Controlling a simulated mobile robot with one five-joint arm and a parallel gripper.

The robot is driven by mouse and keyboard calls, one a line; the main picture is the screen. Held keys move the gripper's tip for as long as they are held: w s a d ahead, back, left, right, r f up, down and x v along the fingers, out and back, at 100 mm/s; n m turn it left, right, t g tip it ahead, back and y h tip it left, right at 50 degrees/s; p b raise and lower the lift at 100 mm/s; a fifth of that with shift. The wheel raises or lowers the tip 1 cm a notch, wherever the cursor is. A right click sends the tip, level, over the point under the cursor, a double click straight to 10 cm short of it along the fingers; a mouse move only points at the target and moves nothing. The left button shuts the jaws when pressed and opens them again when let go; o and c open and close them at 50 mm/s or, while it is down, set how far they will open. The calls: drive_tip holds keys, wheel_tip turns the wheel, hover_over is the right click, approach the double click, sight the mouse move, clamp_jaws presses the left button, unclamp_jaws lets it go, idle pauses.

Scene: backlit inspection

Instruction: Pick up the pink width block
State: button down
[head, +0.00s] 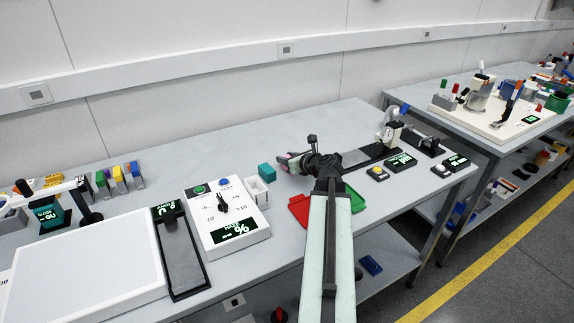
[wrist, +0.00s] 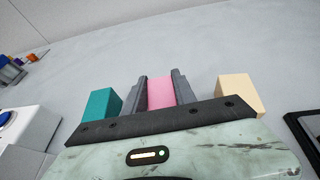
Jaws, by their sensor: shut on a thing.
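The pink width block (wrist: 161,92) stands between the two grey fingers of my gripper (wrist: 160,88) in the wrist view. Both fingers are close against its sides, and the gripper is shut on it. In the head view my gripper (head: 290,161) is over the back part of the table, right of the teal block, and my arm hides most of the pink block. I cannot tell whether the block rests on the table or is lifted.
A teal block (wrist: 101,104) is left of my gripper and a beige block (wrist: 240,92) is right of it. A control box (head: 226,214) stands at the left on the table (head: 150,165). Red (head: 299,208) and green (head: 356,199) trays flank my arm. The table behind the gripper is clear.

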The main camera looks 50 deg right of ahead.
wheel_tip(320, 180, up, 11)
drive_tip(key=p, duration=1.1)
